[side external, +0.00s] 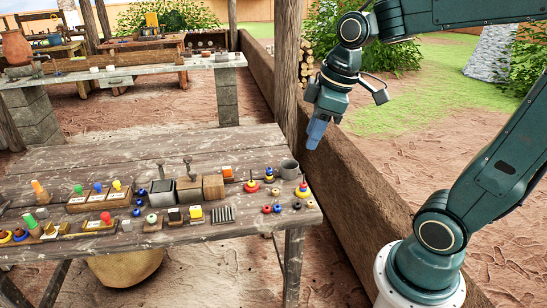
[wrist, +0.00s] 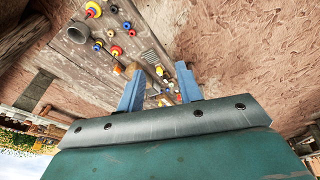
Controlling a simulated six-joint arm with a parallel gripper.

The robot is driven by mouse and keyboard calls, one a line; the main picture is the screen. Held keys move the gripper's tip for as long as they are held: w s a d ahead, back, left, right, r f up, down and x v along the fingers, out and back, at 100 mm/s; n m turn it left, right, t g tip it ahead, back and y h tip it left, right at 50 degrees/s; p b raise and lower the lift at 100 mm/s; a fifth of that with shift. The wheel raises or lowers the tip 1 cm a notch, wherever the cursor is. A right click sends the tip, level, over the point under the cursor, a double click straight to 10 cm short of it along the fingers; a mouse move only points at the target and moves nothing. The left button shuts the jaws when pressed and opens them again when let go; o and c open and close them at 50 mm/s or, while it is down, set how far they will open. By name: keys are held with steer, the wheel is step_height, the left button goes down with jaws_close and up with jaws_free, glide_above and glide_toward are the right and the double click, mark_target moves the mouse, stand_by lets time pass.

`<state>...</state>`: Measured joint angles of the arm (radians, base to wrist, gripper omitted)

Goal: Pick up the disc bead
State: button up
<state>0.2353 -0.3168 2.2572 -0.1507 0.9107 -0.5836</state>
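Several small beads lie near the right end of the wooden table; a dark and red bead group (side external: 267,209) sits near its front edge in the side view. Small blue, red and yellow beads (wrist: 117,50) also show at the upper left of the wrist view. I cannot tell which of them is the disc bead. My gripper (side external: 316,134) hangs in the air above and beyond the table's right end, apart from everything. In the wrist view its two blue fingers (wrist: 160,90) are spread with nothing held between them.
The table (side external: 140,160) carries a grey mug (side external: 289,169), ring stackers (side external: 302,190), a ribbed grey block (side external: 222,215), wooden and grey boxes, and colored pegs. A wooden post (side external: 287,75) and low mud wall (side external: 355,185) stand close to my arm.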

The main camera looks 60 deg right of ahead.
steer(key=w+d+f+n+g+y, duration=0.1)
steer(key=w+d+f+n, duration=0.2)
steer(key=d+f, duration=0.4)
steer(key=w+d+f+n+g+y, duration=0.1)
steer(key=w+d+f+n+y, duration=0.1)
steer(key=d+f+n, duration=0.3)
steer(key=w+d+f+n+g+y, duration=0.1)
steer(key=w+d+f+n, duration=0.3)
steer(key=d+f, duration=0.6)
steer(key=shift+w+d+n, duration=0.2)
steer(key=shift+w+n, duration=0.1)
steer(key=shift+w, duration=0.3)
glide_toward(297, 208)
steer(key=shift+w+d+f, duration=0.15)
steer(key=shift+d+f, duration=0.05)
steer(key=shift+f, duration=0.3)
steer(key=shift+w+d+f, duration=0.15)
steer(key=shift+f, duration=0.3)
steer(key=shift+f, duration=0.1)
steer(key=shift+x, duration=2.5)
steer(key=shift+a, duration=0.1)
steer(key=shift+c, duration=0.2)
